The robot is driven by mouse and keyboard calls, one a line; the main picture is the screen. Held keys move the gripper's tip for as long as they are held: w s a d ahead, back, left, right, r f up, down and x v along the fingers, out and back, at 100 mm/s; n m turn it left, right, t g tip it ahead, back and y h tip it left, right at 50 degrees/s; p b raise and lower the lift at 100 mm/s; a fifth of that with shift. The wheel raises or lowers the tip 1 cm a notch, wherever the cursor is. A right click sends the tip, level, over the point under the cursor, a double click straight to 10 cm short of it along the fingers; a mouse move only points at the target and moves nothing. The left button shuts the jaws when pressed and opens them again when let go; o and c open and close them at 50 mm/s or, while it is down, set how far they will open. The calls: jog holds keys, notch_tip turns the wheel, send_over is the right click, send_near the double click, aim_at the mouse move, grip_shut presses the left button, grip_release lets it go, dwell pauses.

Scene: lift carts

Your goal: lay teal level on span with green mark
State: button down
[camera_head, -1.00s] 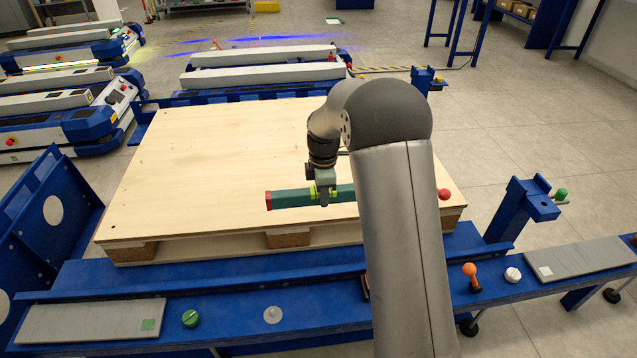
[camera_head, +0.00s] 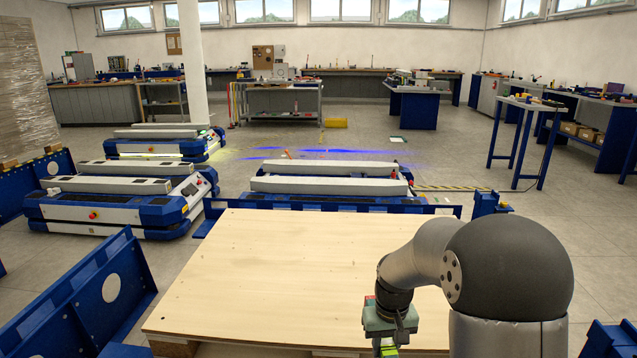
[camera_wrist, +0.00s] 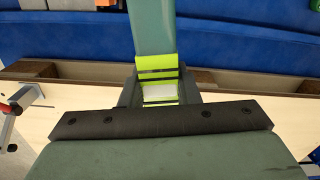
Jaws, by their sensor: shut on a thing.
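In the wrist view the teal level (camera_wrist: 150,28) runs up from between the lime-padded jaws of my gripper (camera_wrist: 158,88), which is shut on it. The level's far end is cut off by the picture's top edge. In the head view my gripper (camera_head: 388,347) is over the front right part of the wooden pallet top, at the lower edge; the level cannot be made out clearly there. The span with the green mark is outside the head view now, and I cannot identify it in the wrist view.
The pale wooden pallet top (camera_head: 270,270) is bare on its left and middle. A blue side frame (camera_head: 85,300) stands at its left. Low carts (camera_head: 120,205) stand behind. The wrist view shows a blue surface (camera_wrist: 235,40) beyond the pallet edge.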

notch_tip(320, 180, up, 13)
jog(key=s+m+p, duration=0.1)
jog(key=s+p, duration=0.1)
jog(key=p, duration=2.1)
jog(key=shift+s+p, duration=0.3)
jog(key=shift+s, duration=0.1)
jog(key=n+b, duration=0.5)
jog(key=b, duration=0.4)
send_over(386, 339)
notch_tip(386, 339, down, 6)
jog(key=shift+f, duration=0.1)
jog(key=w+f+n+b, duration=0.2)
jog(key=n+b, duration=0.1)
jog(key=b, duration=0.1)
jog(key=w+f+n+b, duration=0.2)
jog(key=f+n+b, duration=0.1)
jog(key=b, duration=0.2)
jog(key=w+f+n+b, duration=0.2)
jog(key=n+b, duration=0.2)
jog(key=shift+w+f, duration=0.15)
jog(key=shift+f, duration=0.1)
jog(key=shift+w+f+n+b, duration=0.25)
jog(key=shift+w+n+b, duration=0.15)
jog(key=shift+n+b, duration=0.5)
jog(key=shift+r+n, duration=0.1)
jog(key=shift+n, duration=0.2)
jog(key=shift+w, duration=0.1)
